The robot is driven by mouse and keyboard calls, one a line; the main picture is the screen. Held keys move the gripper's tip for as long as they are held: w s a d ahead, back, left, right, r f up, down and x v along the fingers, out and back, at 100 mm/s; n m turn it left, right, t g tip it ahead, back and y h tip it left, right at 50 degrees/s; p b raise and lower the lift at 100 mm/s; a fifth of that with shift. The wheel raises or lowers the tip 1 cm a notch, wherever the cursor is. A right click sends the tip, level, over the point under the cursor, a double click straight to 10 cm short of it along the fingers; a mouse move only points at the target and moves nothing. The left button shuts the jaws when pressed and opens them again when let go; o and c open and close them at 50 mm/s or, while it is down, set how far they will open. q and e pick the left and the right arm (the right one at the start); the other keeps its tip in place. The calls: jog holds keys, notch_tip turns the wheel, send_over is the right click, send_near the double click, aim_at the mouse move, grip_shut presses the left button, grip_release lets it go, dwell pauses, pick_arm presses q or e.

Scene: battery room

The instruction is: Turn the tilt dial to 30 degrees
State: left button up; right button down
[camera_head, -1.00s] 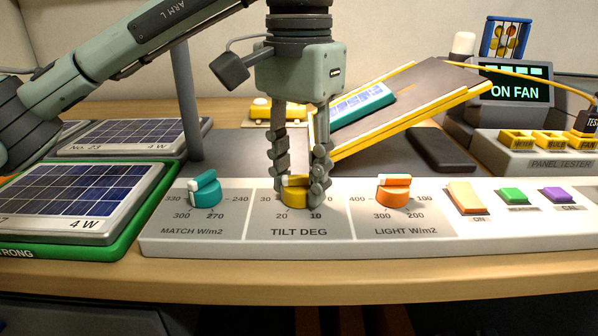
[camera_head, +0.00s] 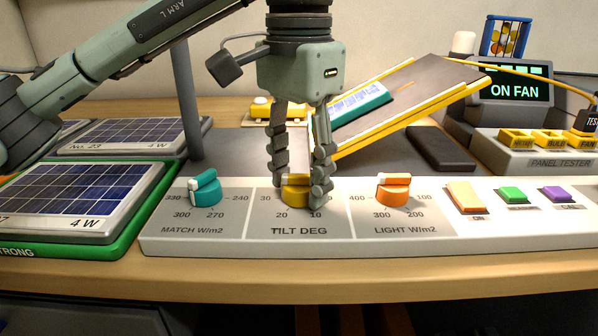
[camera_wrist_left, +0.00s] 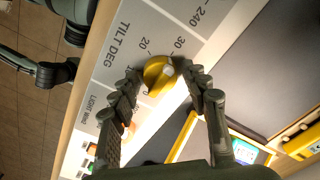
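The yellow tilt dial (camera_head: 296,190) sits in the middle section of the white control panel, above the words TILT DEG. My left gripper (camera_head: 300,195) points straight down with a finger on each side of the dial, closed on it. The left wrist view also shows the dial (camera_wrist_left: 157,76) between the fingertips, which appear to touch it. There its white end lies toward the upper right, and the printed 30 and 20 show beside the dial. The exact pointer reading is unclear. In the head view the right finger hides the dial's right edge. My right gripper is not seen.
A teal dial (camera_head: 205,190) and an orange dial (camera_head: 394,190) flank the tilt dial. Orange, green and purple buttons (camera_head: 512,195) are farther right. Behind stands a sloping board with yellow edges (camera_head: 420,118) bearing a small panel. A green-rimmed tray (camera_head: 132,235) lies left.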

aim_at(299, 175)
pick_arm(q)
jog(key=shift+o, duration=0.5)
jog(key=shift+r, duration=0.3)
notch_tip(299, 175, up, 11)
jog(key=shift+r, duration=0.2)
